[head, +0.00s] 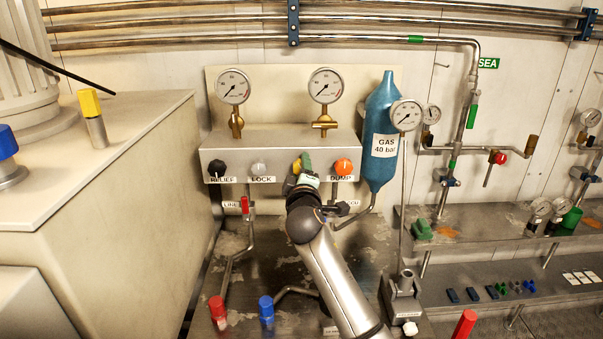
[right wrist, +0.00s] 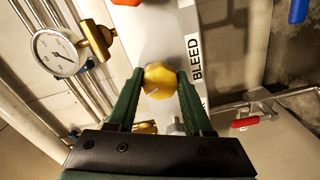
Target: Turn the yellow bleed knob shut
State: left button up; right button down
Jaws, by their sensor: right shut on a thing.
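The yellow bleed knob (right wrist: 160,80) sits on the grey control box beside the BLEED label (right wrist: 194,62). In the right wrist view my right gripper (right wrist: 161,84) has its two green fingers on either side of the knob, shut on it. A short pale mark shows on the knob's face. In the head view the yellow knob (head: 297,166) is mostly hidden behind my right gripper (head: 305,167), and the BLEED label there is covered. My left gripper is not in view.
On the same box are the black RELIEF knob (head: 217,168), grey LOCK knob (head: 259,169) and orange DUMP knob (head: 344,167). Two gauges stand above. A blue gas bottle (head: 383,135) hangs close at right. A red-handled valve (head: 245,205) is below left. A beige cabinet (head: 120,190) stands at left.

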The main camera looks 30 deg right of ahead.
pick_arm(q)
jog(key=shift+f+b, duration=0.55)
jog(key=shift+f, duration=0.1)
pick_arm(e)
jog(key=m, duration=0.4)
jog(key=shift+m, duration=0.3)
jog(key=shift+c, duration=1.5)
grip_release()
